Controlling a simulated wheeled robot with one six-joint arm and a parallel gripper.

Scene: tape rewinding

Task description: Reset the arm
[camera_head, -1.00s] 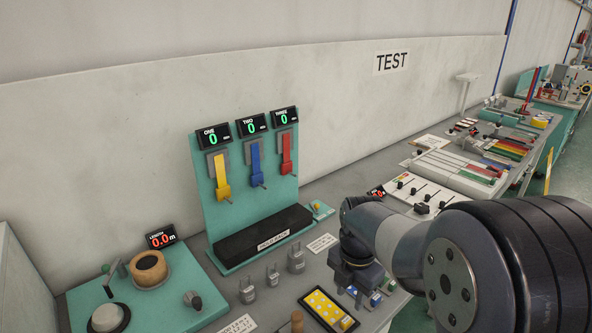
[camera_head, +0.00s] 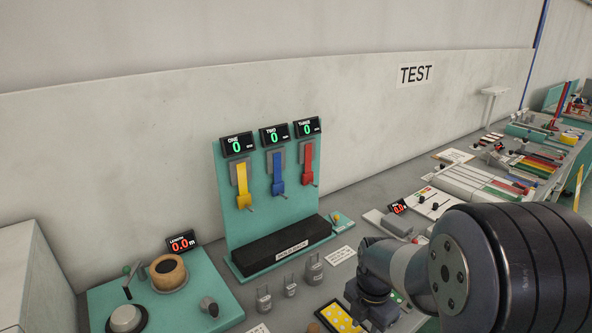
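My arm (camera_head: 455,265) reaches in from the right side of the head view, over the front of the workbench. Its far end hangs down beside the yellow dotted tray (camera_head: 338,318). My gripper's fingers are hidden, so its opening cannot be judged. At the lower left is the tape station, a teal board (camera_head: 215,290) with a brown spool (camera_head: 167,271), a crank handle (camera_head: 128,281), a white round piece (camera_head: 126,318) and a grey knob (camera_head: 209,306). Its display (camera_head: 182,243) reads LENGTH 0.0 m.
A teal stand (camera_head: 262,190) holds yellow, blue and red straps under displays reading 0. Several grey weights (camera_head: 290,285) stand before its black base (camera_head: 277,247). Crowded stations with coloured bars (camera_head: 500,178) continue along the bench to the right. A wall is behind.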

